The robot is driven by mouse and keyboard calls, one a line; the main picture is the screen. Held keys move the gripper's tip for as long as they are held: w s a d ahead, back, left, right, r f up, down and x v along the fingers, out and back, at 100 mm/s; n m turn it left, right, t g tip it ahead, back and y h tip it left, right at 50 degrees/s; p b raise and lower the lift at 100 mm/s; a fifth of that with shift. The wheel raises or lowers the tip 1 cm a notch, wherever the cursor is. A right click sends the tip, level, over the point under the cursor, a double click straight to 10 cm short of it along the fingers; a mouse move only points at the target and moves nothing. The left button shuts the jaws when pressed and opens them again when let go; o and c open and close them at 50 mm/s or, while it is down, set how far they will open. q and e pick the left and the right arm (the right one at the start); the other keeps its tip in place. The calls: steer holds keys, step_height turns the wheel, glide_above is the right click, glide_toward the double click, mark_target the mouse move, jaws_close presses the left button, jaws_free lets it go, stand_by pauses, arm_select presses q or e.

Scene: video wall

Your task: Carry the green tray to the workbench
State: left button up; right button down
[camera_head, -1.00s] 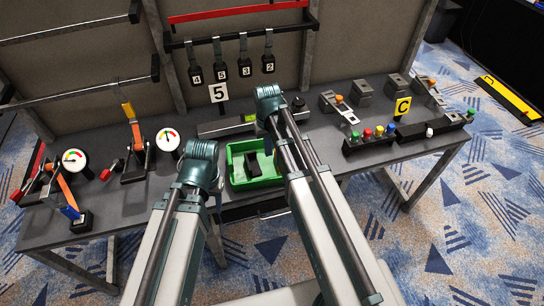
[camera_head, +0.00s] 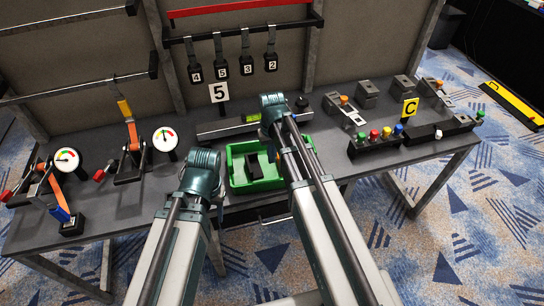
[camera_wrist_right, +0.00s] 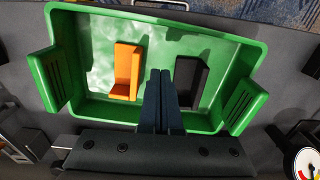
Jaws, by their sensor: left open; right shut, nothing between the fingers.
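The green tray (camera_head: 258,186) sits on the dark workbench top (camera_head: 120,222), near its front edge. It also shows in the right wrist view (camera_wrist_right: 100,113), with a handle at each end. Inside it lie a black block (camera_head: 255,166) and an orange block (camera_wrist_right: 126,72). My right gripper (camera_wrist_right: 160,78) is shut and empty in the right wrist view, over the tray's long wall and in front of its interior. I cannot tell whether it touches the wall. In the head view my right arm hides it.
Levers and gauges (camera_head: 166,139) stand left of the tray. A button box (camera_head: 377,141) with a yellow C sign (camera_head: 410,108) is to the right. A grey bar (camera_head: 222,128) lies behind the tray. Numbered tags (camera_head: 245,68) hang above. Carpet is open in front.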

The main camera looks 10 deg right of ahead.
steer(key=b, duration=0.4)
glide_above(272, 176)
step_height(272, 176, down, 4)
steer(key=shift+f, duration=0.25)
arm_select(q)
steer(key=shift+f+p, duration=0.4)
steer(key=shift+f, duration=1.75)
arm_select(e)
steer(key=shift+s+r, duration=0.15)
steer(key=shift+s, duration=1.8)
